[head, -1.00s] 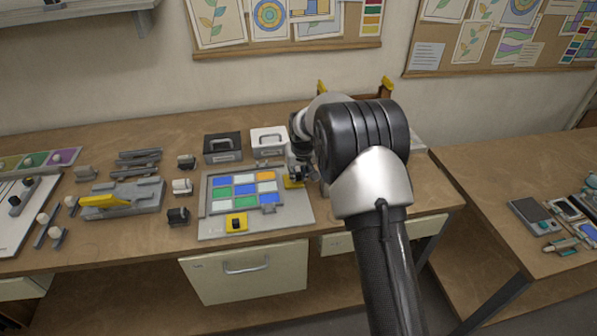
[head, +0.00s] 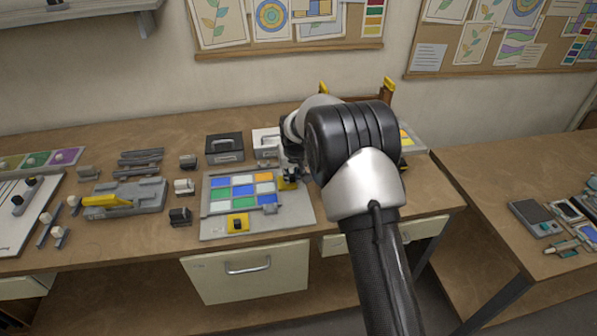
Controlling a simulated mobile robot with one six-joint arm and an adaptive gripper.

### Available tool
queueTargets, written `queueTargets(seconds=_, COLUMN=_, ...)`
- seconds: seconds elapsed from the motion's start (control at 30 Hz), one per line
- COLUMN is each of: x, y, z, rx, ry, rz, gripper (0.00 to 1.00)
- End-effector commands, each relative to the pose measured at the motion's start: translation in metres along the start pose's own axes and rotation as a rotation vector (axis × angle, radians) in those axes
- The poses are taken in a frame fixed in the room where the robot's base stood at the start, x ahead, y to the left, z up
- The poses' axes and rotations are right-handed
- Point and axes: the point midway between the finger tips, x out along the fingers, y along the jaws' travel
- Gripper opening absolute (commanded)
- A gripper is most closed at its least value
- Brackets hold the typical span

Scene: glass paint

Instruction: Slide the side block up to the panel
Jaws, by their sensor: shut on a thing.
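The panel (head: 238,193), a grid of blue, green, white and orange panes, lies on a grey base board (head: 219,230) on the workbench. The yellow side block (head: 286,183) is at the panel's right edge, with a dark knob or grip on it. My gripper (head: 291,175) is shut on the side block from above, and my arm hides part of it. I cannot tell whether the block touches the panel.
A black case (head: 224,148) and a white case (head: 265,140) stand behind the panel. Several small grey and black pieces stand left of it, near a grey fixture with a yellow handle (head: 106,201). My arm crosses the bench's right part.

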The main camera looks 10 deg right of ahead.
Motion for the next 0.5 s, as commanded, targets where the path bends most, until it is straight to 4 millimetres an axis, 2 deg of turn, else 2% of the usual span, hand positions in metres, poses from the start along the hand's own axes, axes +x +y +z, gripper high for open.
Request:
queueTargets(seconds=0.17, x=0.0001, y=-0.0034, z=0.0000, rx=0.001, ry=0.001, rz=-0.004, gripper=0.00)
queueTargets(seconds=0.2, x=0.0001, y=-0.0034, z=-0.0001, rx=0.001, ry=0.001, rz=-0.004, gripper=0.18)
queueTargets(seconds=0.5, x=0.0002, y=-0.0022, z=0.0000, rx=0.001, ry=0.001, rz=-0.003, gripper=0.37)
